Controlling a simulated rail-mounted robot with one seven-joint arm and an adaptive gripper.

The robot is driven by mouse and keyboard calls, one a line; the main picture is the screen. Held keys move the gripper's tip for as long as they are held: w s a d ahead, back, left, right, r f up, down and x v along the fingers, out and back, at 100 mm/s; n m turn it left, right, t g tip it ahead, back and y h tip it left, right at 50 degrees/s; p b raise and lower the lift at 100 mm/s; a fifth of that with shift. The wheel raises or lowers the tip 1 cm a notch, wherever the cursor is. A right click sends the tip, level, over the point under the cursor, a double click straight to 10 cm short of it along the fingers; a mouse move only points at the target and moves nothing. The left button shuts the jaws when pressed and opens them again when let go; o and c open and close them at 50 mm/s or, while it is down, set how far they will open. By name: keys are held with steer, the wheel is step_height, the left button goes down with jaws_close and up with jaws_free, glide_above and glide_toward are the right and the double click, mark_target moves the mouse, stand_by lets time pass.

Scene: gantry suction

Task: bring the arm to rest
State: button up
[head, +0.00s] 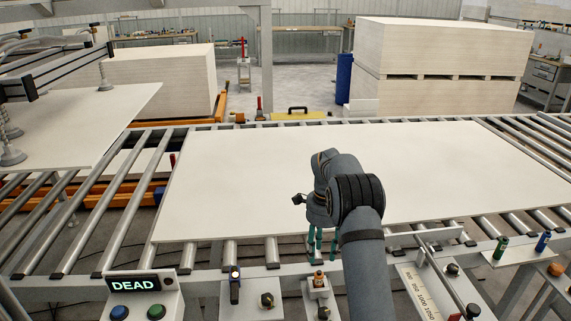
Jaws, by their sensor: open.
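My arm comes up from the bottom of the head view and bends over the front edge of a large pale board (250,180). My gripper (321,244) points down at that front edge, with green fingers that stand apart and hold nothing I can see. The board lies flat on the roller conveyor (110,235). From this view I cannot tell whether the fingers touch the board or the frame.
A small panel reading DEAD (135,284) has blue and green buttons. A suction frame (55,70) holds or rests on another board (75,120) at left. Small fixtures line the front rail, with green (501,246) and blue (543,241) items at right. Board stacks (440,50) stand behind.

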mark_target(319, 275)
step_height(319, 275, down, 10)
steer(key=shift+s+f+p, duration=0.1)
steer(key=shift+f+p, duration=0.15)
steer(key=shift+p, duration=0.9)
step_height(319, 275, up, 3)
steer(key=shift+b, duration=0.6)
steer(key=shift+r, duration=0.5)
